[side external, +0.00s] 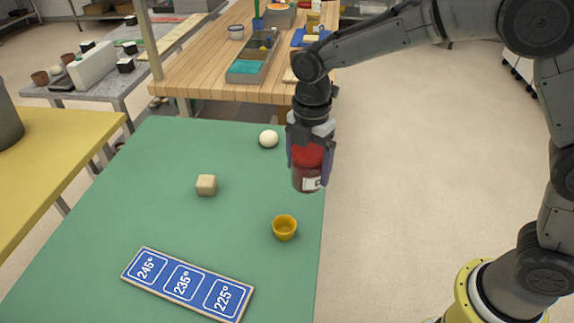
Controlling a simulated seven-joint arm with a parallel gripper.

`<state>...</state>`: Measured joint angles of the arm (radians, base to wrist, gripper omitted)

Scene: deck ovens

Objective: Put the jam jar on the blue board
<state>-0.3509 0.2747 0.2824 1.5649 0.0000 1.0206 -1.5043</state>
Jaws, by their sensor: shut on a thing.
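The jam jar (307,179) is dark red with a bright red lid and a white label. My gripper (311,162) is shut on it around the lid and upper body, and the jar hangs nearly upright near the right edge of the green table. It appears raised above the table; the exact height cannot be told. The blue board (204,291) lies at the near part of the table. It has three outlined fields marked 245°, 235° and 225°, and nothing stands on it.
A yellow cup (284,227) stands on the green table (150,208) between the jar and the board. A beige cube (206,185) and a white ball (268,139) are also on it. A wooden table (200,65) with containers is behind.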

